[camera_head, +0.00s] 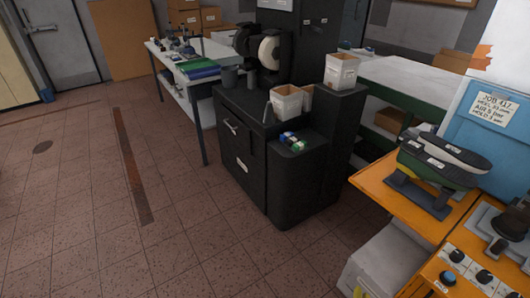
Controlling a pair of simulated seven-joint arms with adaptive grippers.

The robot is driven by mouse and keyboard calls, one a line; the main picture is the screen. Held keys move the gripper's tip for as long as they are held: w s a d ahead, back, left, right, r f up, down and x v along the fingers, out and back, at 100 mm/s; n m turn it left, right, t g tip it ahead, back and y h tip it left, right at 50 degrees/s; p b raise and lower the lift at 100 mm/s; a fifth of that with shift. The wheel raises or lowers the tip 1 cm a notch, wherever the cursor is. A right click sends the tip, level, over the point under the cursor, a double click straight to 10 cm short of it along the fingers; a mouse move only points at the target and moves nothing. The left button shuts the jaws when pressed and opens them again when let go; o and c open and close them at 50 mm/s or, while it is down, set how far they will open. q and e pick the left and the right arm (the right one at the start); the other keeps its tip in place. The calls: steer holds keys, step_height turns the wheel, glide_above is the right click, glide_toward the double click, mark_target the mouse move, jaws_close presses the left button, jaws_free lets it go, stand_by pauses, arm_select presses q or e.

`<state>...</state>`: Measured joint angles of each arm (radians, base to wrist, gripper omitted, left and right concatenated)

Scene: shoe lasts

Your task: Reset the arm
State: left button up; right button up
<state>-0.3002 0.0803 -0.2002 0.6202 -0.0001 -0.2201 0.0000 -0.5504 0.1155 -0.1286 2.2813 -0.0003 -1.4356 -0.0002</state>
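Neither of my grippers can be made out in the head view. Shoe-last-shaped pieces, a dark grey one (452,151) above a green one (432,172), rest on a dark stand (418,195) on the orange bench (383,183) at the right. The dark piece bears small white labels. A dark rounded device (513,220) sits at the right edge of the bench, partly cut off.
A black cabinet (240,168) stands in the middle with white bins (286,102) on top. A white bin (341,70) stands on its higher part. Behind it is a white table (172,62). A white box (385,262) is below the bench. The tiled floor (75,210) at left is clear.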

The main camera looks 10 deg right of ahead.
steer(key=s+a+f+g+y, duration=0.1)
steer(key=s+a+f, duration=0.1)
steer(key=f, duration=0.7)
steer(key=s+a+f+g+y, duration=0.1)
steer(key=s+f, duration=0.1)
steer(key=f, duration=0.7)
steer(key=s+a+f+g+y, duration=0.1)
steer(key=s+a+f, duration=0.1)
steer(key=f, duration=0.8)
steer(key=s+f+m+g, duration=0.2)
steer(key=s+f+m, duration=0.1)
steer(key=s+f, duration=1.3)
steer(key=s, duration=0.3)
steer(key=shift+s+d+y, duration=0.35)
steer(key=shift+d+y, duration=0.05)
steer(key=shift+f, duration=0.1)
